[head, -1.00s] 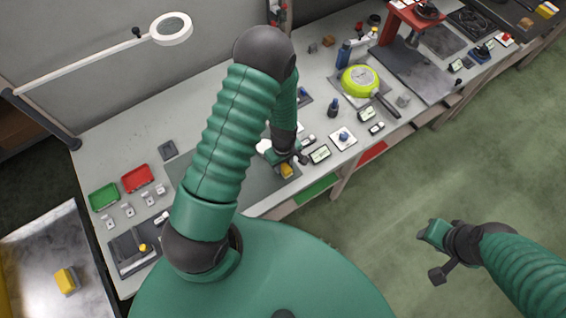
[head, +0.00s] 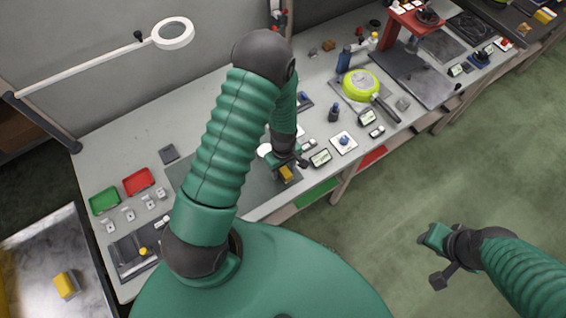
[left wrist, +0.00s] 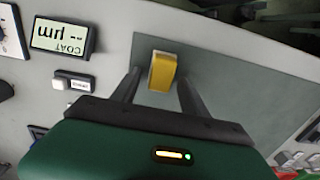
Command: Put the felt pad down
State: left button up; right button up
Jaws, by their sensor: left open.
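The felt pad appears to be the small yellow block (head: 286,174), at the front edge of the dark grey mat (head: 257,192) on the bench. In the left wrist view the yellow block (left wrist: 162,71) lies on the mat (left wrist: 225,85), between the fingertips of my left gripper (left wrist: 157,82). The fingers are apart, with a gap on each side of the block. Its underside is hidden. In the head view my left gripper (head: 284,162) is low over the mat beside the block.
A small display (head: 321,158) and a white plate with a blue knob (head: 343,143) lie right of the mat. A lime pan (head: 361,84) stands farther right. Red (head: 138,182) and green (head: 104,201) trays are at left. Another yellow block (head: 66,284) lies on a metal surface.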

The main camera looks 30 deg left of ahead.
pick_arm(q)
notch_tip(320, 180, up, 12)
notch_tip(320, 180, up, 5)
jog(key=m+t, duration=0.1)
jog(key=m, duration=0.6)
send_over(284, 170)
jog(key=s+d, duration=0.1)
jog(key=d, duration=0.2)
jog(key=s+m+b, duration=0.1)
jog(key=m, duration=0.1)
jog(key=s+d+r+m+t+b, duration=0.1)
jog(key=m, duration=0.1)
jog(key=s+d+r+m, duration=0.1)
jog(key=m, duration=0.1)
jog(key=shift+s+r+m+t+b, duration=0.15)
jog(key=shift+s+m+t+b, duration=0.15)
jog(key=shift+s+b, duration=0.1)
pick_arm(e)
jog(key=x, duration=0.2)
jog(key=shift+s+f, duration=0.25)
jog(key=shift+f, duration=0.2)
pick_arm(q)
jog(key=shift+w, duration=0.15)
jog(key=shift+o, duration=0.5)
